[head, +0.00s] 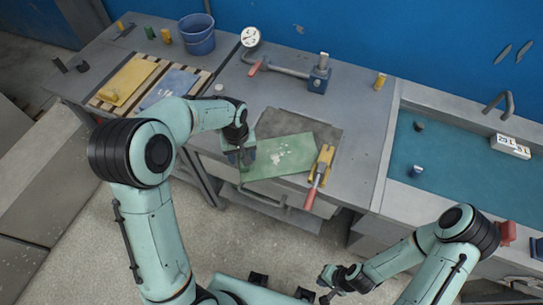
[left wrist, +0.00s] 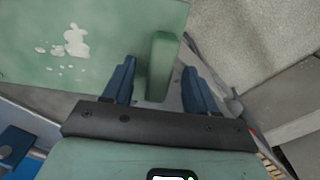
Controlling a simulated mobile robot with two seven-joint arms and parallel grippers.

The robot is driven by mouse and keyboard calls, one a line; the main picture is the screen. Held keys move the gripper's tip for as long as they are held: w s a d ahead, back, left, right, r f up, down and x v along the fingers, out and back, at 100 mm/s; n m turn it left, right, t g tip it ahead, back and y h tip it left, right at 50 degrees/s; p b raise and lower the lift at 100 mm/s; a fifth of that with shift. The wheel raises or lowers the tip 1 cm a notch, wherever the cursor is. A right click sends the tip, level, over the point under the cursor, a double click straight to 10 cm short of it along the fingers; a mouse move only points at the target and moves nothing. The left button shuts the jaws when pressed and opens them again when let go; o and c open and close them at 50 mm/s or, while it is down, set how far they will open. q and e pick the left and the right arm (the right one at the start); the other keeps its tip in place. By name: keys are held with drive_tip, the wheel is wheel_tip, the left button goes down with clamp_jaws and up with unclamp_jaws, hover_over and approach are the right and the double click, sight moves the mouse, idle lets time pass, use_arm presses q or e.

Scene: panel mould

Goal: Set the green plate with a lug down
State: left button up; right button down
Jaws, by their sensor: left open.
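The green plate (head: 283,158) has pale worn patches and lies over a dark grey square slab (head: 310,127) at the bench's front edge. My left gripper (head: 241,160) is at the plate's left end. In the left wrist view the plate (left wrist: 110,30) fills the upper left, and its raised green lug (left wrist: 158,65) stands between the blue fingers of my left gripper (left wrist: 158,85). The fingers are open, with a gap on each side of the lug. My right gripper (head: 327,285) is open and empty, low in the head view, away from the plate.
A yellow toggle clamp (head: 322,163) with a red handle (head: 310,198) sits at the plate's right edge. A yellow panel (head: 128,80) and a blue panel (head: 170,88) lie on a slatted rack at left. A blue bucket (head: 197,36) and blue vise (head: 319,75) stand behind.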

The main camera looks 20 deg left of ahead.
use_arm(q)
clamp_jaws()
drive_tip(key=shift+w, duration=0.1)
drive_tip(key=shift+r, duration=0.2)
